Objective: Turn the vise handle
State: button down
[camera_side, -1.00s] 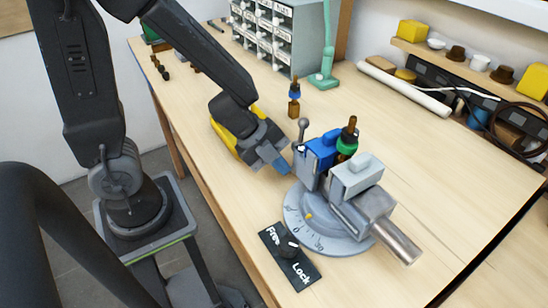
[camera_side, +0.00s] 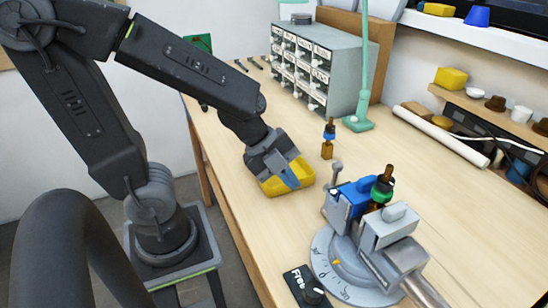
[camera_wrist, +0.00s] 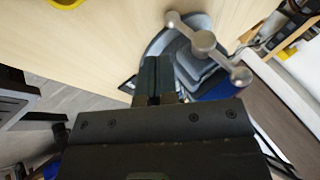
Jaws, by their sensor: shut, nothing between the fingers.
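The grey vise (camera_side: 385,240) stands on a round, graduated base at the table's front right. Its handle (camera_side: 337,170) is a bar with ball ends on the left side. In the wrist view, the handle (camera_wrist: 204,41) shows as a metal bar with balls at its ends and middle, beyond and right of my fingers. A part with a green band and brown tip (camera_side: 382,185) stands between the jaws near a blue block. My gripper (camera_side: 290,180) is shut and empty, left of the handle and apart from it, in front of a yellow bin; its fingers also show in the wrist view (camera_wrist: 154,82).
The yellow bin (camera_side: 298,184) sits on the table behind my gripper. A small blue-and-brown part (camera_side: 328,140) stands behind the vise. A black Free/Lock plate with a knob (camera_side: 312,292) lies at the front. A drawer cabinet (camera_side: 325,65) and green lamp stand (camera_side: 364,80) are at the back.

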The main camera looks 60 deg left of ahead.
jog(key=v, duration=0.5)
jog(key=g, duration=0.2)
send_near(321, 213)
jog(key=s+f, duration=0.1)
jog(key=d+f, duration=0.1)
jog(key=f, duration=0.1)
jog(key=s+f, duration=0.1)
jog(key=f, duration=0.1)
jog(key=shift+s+d, duration=0.35)
jog(key=w, duration=0.2)
jog(key=f, duration=0.1)
jog(key=shift+w+d+t, duration=0.3)
jog(key=shift+w+d, duration=0.05)
jog(key=shift+w, duration=0.05)
jog(key=shift+w+d+f, duration=0.1)
jog(key=shift+w+f, duration=0.05)
jog(key=shift+w, duration=0.45)
jog(key=shift+w+f+t+h, duration=0.25)
jog(key=shift+t+h, duration=0.05)
jog(key=shift+t, duration=0.5)
jog(key=shift+f, duration=0.1)
jog(key=shift+w+t, duration=0.3)
jog(key=shift+t, duration=0.3)
